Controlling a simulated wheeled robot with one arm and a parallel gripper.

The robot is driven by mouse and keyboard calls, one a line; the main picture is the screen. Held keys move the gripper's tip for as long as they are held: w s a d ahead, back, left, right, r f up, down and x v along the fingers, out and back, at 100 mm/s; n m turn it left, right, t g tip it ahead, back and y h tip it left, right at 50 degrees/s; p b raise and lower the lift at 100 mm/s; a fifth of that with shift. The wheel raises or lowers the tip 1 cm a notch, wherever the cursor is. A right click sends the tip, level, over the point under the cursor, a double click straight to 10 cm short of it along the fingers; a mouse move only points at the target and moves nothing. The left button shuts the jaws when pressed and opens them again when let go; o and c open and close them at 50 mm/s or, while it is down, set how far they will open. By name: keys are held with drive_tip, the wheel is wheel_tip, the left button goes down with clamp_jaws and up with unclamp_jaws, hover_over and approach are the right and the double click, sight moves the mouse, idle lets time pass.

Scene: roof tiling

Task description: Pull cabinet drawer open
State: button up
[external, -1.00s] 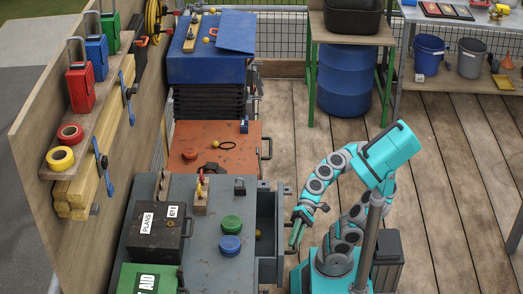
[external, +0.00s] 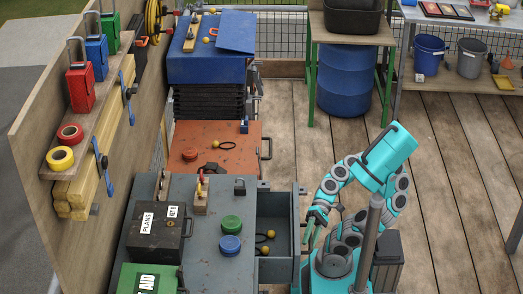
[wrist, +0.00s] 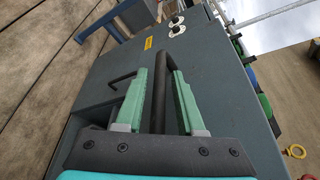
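The grey cabinet (external: 258,200) stands at the centre front of the external view. Its top drawer (external: 282,216) is pulled partway out to the right, and its inside shows from above. My gripper (external: 313,222) is at the drawer's front face. In the wrist view, the two green fingers (wrist: 168,80) lie on either side of the dark bar handle (wrist: 160,98) and close on it. The handle is mostly hidden by my gripper in the external view.
Yellow balls (external: 271,234) and a dark item lie in the drawer. A black PLANS box (external: 158,232), a green disc (external: 232,222) and a blue disc (external: 230,245) sit on the cabinet top. An orange cabinet (external: 232,133) stands behind.

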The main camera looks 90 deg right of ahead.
drive_tip(key=shift+o, duration=0.5)
drive_tip(key=shift+r, duration=0.1)
